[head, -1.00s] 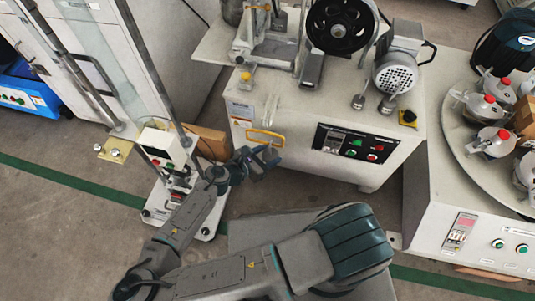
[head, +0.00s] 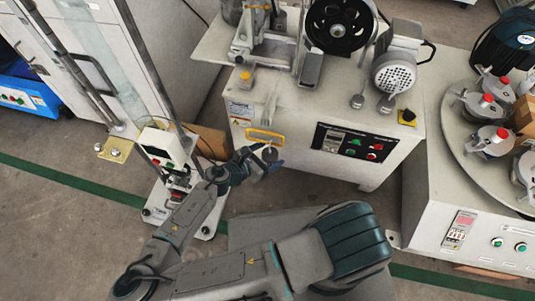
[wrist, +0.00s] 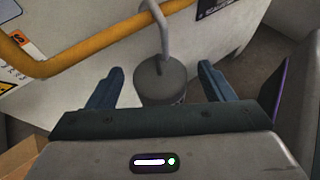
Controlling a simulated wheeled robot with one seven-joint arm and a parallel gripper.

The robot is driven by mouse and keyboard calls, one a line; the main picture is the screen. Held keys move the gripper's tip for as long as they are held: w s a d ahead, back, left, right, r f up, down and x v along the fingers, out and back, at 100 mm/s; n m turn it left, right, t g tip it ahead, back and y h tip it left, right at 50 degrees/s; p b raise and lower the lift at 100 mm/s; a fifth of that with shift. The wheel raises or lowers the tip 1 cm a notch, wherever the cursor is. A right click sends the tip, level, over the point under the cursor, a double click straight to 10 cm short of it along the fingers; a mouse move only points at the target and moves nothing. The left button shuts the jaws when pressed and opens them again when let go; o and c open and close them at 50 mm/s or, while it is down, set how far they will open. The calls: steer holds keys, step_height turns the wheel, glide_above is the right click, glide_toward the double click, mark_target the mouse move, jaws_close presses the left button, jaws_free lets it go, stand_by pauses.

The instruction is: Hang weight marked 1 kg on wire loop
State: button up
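A grey cylindrical weight (wrist: 160,79) with a bent metal hook shows in the middle of the wrist view. Its hook rises to the yellow rail (wrist: 75,55) and appears to hang there; the exact contact is at the picture's edge. The weight also shows small in the head view (head: 270,154), below the yellow rail (head: 265,136). No 1 kg mark is readable. My gripper (wrist: 161,84) is open, with one finger on each side of the weight and gaps between. It reaches toward the rail in the head view (head: 260,163). I cannot make out the wire loop.
The white machine cabinet (head: 275,105) with a control panel (head: 355,143) stands behind the rail. A test stand (head: 155,210) with a white box (head: 160,145) is at left, beside a cardboard box (head: 208,140).

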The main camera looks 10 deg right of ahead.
steer(key=p+v, duration=0.4)
steer(key=v, duration=1)
steer(key=shift+p, duration=0.35)
steer(key=shift+f, duration=0.15)
